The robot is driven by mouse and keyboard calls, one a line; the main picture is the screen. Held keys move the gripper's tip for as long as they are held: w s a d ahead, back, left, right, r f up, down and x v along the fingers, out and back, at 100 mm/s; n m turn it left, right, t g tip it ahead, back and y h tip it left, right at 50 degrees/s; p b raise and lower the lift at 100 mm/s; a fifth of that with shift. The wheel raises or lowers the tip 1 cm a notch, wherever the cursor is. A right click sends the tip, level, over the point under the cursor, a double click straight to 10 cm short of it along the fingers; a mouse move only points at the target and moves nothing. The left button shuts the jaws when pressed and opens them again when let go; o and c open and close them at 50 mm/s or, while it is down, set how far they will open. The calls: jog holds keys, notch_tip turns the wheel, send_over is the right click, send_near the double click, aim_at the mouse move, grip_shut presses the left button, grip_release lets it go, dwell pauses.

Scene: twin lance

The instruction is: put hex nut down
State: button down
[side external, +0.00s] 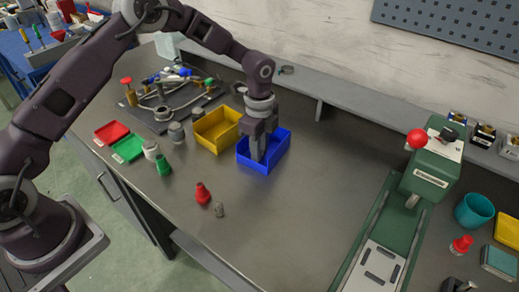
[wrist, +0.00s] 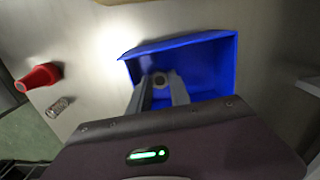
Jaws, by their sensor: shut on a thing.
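My gripper (side external: 258,157) reaches down into the blue bin (side external: 281,151), with its fingers inside the walls. In the wrist view the fingers (wrist: 161,88) point into the blue bin (wrist: 217,62). A small dark ring-shaped piece, which looks like the hex nut (wrist: 160,80), sits between the fingertips, and my gripper is shut on it. Whether the nut touches the bin floor cannot be told. The side view hides the nut behind the bin wall and the fingers.
A yellow bin (side external: 217,130) stands just left of the blue bin. A green machine (side external: 425,180) stands at the right. The bench between is clear.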

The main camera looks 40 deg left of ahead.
jog(key=shift+f, duration=0.25)
jog(key=shift+f, duration=0.15)
jog(key=c, duration=1.5)
grip_release()
